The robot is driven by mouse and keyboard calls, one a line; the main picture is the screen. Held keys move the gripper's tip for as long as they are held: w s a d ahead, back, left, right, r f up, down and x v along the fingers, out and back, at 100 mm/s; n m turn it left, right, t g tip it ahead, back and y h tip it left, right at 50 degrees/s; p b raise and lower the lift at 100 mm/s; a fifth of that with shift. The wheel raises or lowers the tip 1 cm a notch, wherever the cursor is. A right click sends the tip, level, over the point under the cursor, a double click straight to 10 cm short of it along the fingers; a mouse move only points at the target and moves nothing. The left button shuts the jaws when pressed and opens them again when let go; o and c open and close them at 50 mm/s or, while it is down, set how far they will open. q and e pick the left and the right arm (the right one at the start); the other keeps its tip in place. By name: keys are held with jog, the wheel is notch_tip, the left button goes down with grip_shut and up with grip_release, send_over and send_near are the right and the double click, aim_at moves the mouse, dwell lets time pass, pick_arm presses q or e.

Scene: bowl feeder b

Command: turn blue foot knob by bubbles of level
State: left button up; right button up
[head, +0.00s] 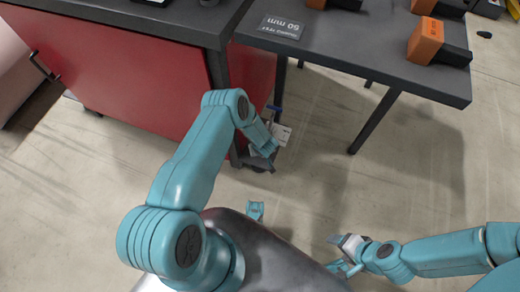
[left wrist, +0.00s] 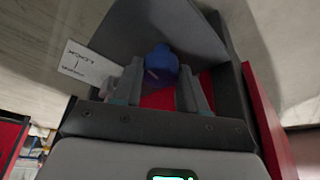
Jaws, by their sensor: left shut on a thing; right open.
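The blue foot knob (left wrist: 161,62) shows in the left wrist view as a rounded blue top between the fingers of my left gripper (left wrist: 163,82). These fingers are shut on it. In the head view my left gripper (head: 264,150) is low beside the red cabinet's corner leg, and the knob cannot be made out clearly there. My right gripper (head: 347,252) is open and empty above the floor at the lower middle, well apart from the knob. No level or bubbles can be made out in either view.
A red cabinet (head: 120,70) with a dark top stands at the left. A dark table (head: 340,45) with orange-and-black blocks (head: 426,40) stands at the right. A white card (left wrist: 90,68) with writing lies beside the left gripper. Floor below the table is open.

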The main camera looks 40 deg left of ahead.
pick_arm(q)
jog(key=shift+f+n+b, duration=0.25)
jog(key=shift+n+b, duration=0.05)
jog(key=shift+b, duration=0.25)
jog(key=shift+r+n+g+y+b, duration=0.15)
jog(key=shift+n+g+y+b, duration=0.25)
jog(key=shift+n, duration=0.3)
jog(key=shift+r, duration=0.15)
jog(key=o, duration=1.1)
jog(key=shift+c, duration=0.2)
jog(key=p+v, duration=0.6)
jog(key=v, duration=1)
